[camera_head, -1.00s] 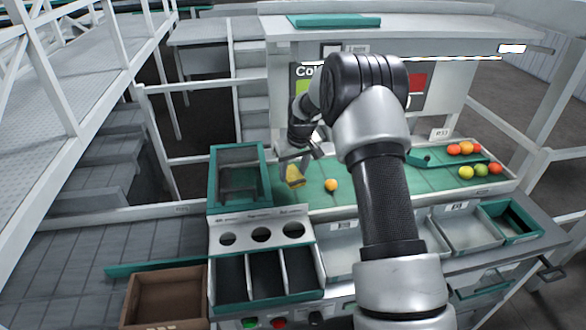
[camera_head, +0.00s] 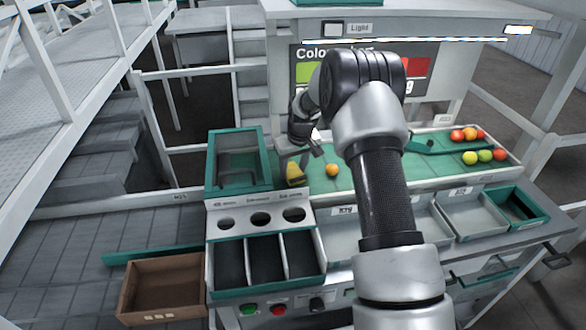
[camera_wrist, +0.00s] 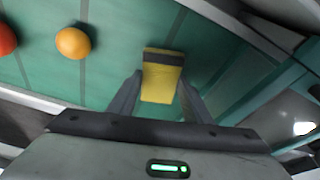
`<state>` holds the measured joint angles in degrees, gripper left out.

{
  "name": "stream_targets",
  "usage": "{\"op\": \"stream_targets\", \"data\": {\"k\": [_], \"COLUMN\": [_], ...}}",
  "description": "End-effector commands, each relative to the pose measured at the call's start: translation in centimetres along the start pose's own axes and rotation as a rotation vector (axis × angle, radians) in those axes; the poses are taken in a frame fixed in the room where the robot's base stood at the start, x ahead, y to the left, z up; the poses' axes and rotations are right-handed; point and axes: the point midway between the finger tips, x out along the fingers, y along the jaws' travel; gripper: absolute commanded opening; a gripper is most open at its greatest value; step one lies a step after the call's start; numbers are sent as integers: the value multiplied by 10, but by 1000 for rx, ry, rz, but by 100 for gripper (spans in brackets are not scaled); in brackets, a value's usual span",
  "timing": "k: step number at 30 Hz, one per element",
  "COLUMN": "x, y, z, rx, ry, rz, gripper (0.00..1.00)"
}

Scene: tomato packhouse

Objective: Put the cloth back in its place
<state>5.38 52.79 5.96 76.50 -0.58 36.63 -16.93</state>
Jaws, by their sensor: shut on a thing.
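The yellow cloth (camera_head: 294,174), with a dark band along one edge, is over the left end of the green sorting surface (camera_head: 350,178). In the wrist view the cloth (camera_wrist: 160,83) sits between the two fingers of my gripper (camera_wrist: 158,92), which is shut on it. In the head view my gripper (camera_head: 298,156) is small and partly blends with the dark wrist. I cannot tell whether the cloth touches the surface. No marked place for the cloth is clear in either view.
A green-rimmed box (camera_head: 210,178) stands just left of the cloth. An orange tomato (camera_head: 333,170) lies to its right, and several more tomatoes (camera_head: 470,157) lie far right. A panel with round holes (camera_head: 248,207) and divided bins are in front. A brown crate (camera_head: 190,300) is front left.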

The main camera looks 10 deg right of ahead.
Motion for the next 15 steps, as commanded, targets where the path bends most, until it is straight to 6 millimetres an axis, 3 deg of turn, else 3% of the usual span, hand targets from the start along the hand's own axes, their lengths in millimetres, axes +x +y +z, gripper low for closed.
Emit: {"op": "stream_targets", "data": {"k": [15], "x": [6], "y": [0], "z": [2], "rx": [0], "ry": [0], "rz": [0], "gripper": [27]}}
